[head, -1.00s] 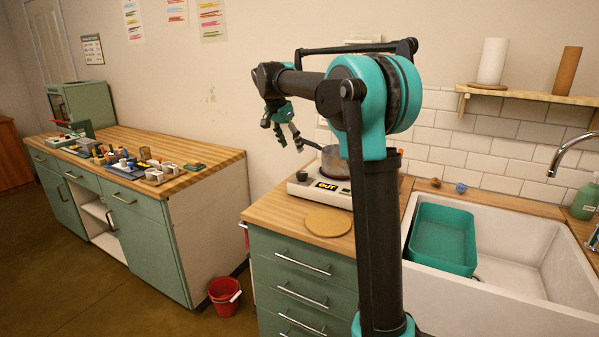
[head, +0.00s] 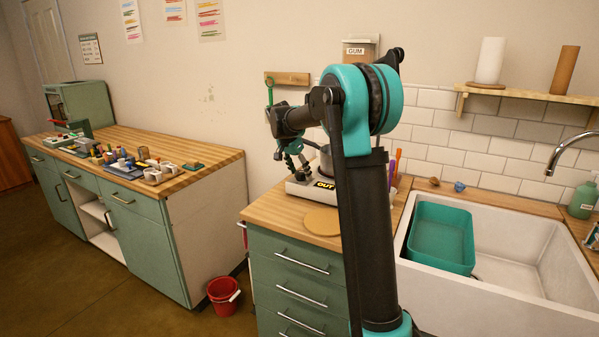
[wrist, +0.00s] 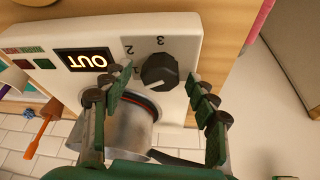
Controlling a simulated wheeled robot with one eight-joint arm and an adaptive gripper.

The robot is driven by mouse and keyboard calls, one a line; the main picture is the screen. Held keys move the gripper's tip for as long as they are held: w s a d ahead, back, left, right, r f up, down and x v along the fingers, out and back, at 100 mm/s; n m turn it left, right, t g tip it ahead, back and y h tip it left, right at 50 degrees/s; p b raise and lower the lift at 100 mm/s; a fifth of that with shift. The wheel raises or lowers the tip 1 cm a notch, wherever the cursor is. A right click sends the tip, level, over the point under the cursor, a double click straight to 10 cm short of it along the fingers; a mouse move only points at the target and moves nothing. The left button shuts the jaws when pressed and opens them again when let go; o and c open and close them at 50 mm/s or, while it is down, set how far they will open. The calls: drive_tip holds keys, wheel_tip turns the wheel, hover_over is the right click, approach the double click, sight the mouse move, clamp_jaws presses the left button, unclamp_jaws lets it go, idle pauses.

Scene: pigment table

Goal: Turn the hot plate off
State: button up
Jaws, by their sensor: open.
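The white hot plate (head: 303,189) stands on the wooden counter, partly hidden by my arm in the head view. In the wrist view the hot plate (wrist: 195,32) shows its black knob (wrist: 160,71), with numbers beside it and a lit display (wrist: 86,60). A metal pot (wrist: 128,132) sits on the plate, and its dark handle shows at the lower right. My gripper (wrist: 155,85) is open, with one finger on each side of the knob in the picture. I cannot tell whether either finger touches it. In the head view my gripper (head: 292,160) is over the plate's left end.
A round wooden board (head: 322,221) lies in front of the hot plate. A sink (head: 500,265) with a teal tub (head: 441,238) is to the right. Orange and purple tools (head: 395,162) stand behind my arm. A red bucket (head: 222,296) is on the floor.

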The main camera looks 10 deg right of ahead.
drive_tip(key=shift+c, duration=0.5)
drive_tip(key=c, duration=1)
drive_tip(key=n+y, duration=0.1)
drive_tip(key=n, duration=0.1)
drive_tip(key=n+t+y, duration=0.1)
drive_tip(key=n, duration=0.2)
drive_tip(key=shift+s+d+n, duration=0.1)
drive_tip(key=shift+d+n, duration=0.05)
drive_tip(key=shift+n, duration=0.15)
drive_tip(key=n+y, duration=0.1)
drive_tip(key=n, duration=0.2)
drive_tip(key=n+y, duration=0.1)
drive_tip(key=n, duration=0.2)
drive_tip(key=shift+d+t, duration=0.1)
drive_tip(key=shift+t, duration=0.3)
drive_tip(key=shift+n, duration=0.3)
